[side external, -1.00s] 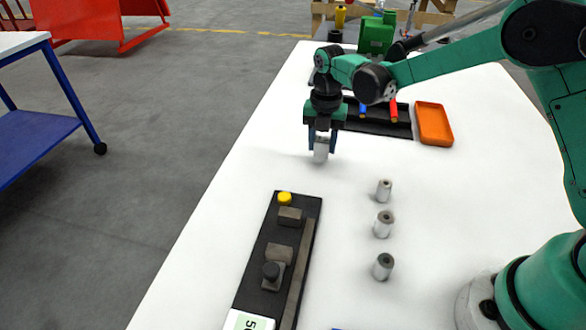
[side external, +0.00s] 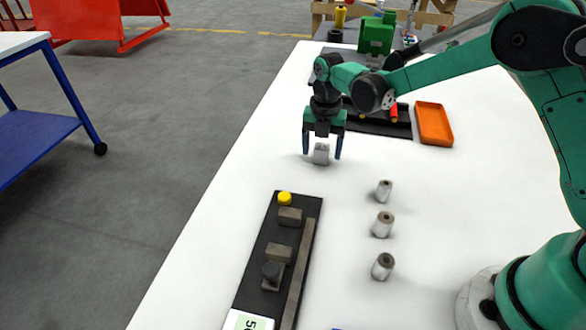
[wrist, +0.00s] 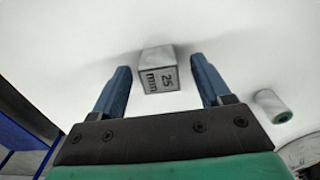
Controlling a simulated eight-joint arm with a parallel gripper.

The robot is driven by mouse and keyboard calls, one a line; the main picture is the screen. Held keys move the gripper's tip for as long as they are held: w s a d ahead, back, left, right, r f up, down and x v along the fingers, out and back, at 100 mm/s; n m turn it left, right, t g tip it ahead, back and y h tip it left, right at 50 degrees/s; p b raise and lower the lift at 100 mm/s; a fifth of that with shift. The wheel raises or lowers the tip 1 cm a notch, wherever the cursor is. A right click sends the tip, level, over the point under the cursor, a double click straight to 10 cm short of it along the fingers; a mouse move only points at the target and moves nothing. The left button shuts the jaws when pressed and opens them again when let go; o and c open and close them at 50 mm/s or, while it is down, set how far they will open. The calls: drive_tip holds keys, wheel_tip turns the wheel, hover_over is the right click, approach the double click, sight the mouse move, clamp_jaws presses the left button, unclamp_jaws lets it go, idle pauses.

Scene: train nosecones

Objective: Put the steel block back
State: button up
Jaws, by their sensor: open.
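The steel block (side external: 321,154) is a small light grey block standing on the white table. In the wrist view the block (wrist: 158,70) shows a face marked "25 mm". My gripper (side external: 322,156) is open, with one blue finger on each side of the block. In the wrist view my gripper (wrist: 162,88) shows clear gaps between both fingers and the block, so neither finger touches it.
Several grey cylinders, one of them here (side external: 382,224), stand in a row on the table (side external: 450,210). A dark fixture (side external: 300,235) with a yellow knob (side external: 285,198) lies at front left. An orange tray (side external: 434,124) and a black tray (side external: 378,122) are behind. Table between is clear.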

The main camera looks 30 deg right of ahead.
sight(322, 146)
wheel_tip(322, 146, up, 12)
drive_tip(key=s+d+m+t, duration=0.1)
drive_tip(key=s+m+t, duration=0.2)
drive_tip(key=s+m, duration=0.4)
drive_tip(key=s+m+t, duration=0.4)
drive_tip(key=s+m, duration=0.4)
drive_tip(key=m, duration=1.2)
drive_tip(key=shift+d+r, duration=0.2)
drive_tip(key=shift+d, duration=0.2)
